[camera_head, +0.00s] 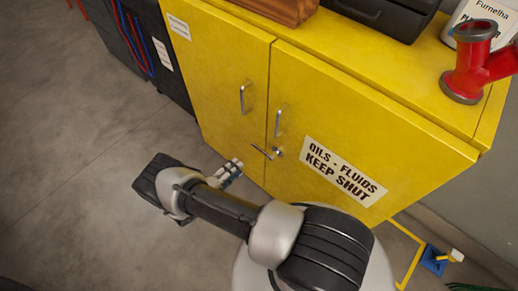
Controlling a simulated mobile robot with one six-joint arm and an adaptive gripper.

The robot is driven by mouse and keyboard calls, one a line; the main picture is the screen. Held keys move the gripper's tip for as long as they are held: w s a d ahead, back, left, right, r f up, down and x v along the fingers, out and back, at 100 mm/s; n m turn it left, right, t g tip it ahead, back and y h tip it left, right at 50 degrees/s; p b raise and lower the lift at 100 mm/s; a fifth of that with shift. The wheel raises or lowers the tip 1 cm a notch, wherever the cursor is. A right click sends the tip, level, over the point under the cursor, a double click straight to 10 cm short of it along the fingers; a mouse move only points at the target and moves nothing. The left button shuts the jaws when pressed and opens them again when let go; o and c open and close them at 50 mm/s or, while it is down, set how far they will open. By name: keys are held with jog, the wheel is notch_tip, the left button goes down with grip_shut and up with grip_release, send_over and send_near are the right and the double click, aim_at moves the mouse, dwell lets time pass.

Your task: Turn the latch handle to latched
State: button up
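The latch handle (264,152) is a small metal lever on the front of the yellow cabinet (225,75). It sits near the seam between the two doors, below the pull handles. Its bar slants, running up and left from its pivot on the right door, with its free end near the left door's edge. My gripper (236,165) appears as a small grey and dark shape beyond my arm's elbow, lower left of the latch handle and apart from it in the picture. The finger opening is too small to make out. Both doors look closed.
Metal pull handles (243,98) and (278,123) stand out from the doors. The right door bears a "keep shut" sign (343,171). A red pipe fitting (470,65), a brown box (283,9) and a dark case (385,14) stand on top. Grey floor (75,170) is clear at left.

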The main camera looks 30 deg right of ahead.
aim_at(259, 148)
jog(key=b+x, duration=0.2)
jog(key=x, duration=1.3)
jog(key=shift+d, duration=0.1)
jog(key=shift+c, duration=0.2)
grip_shut()
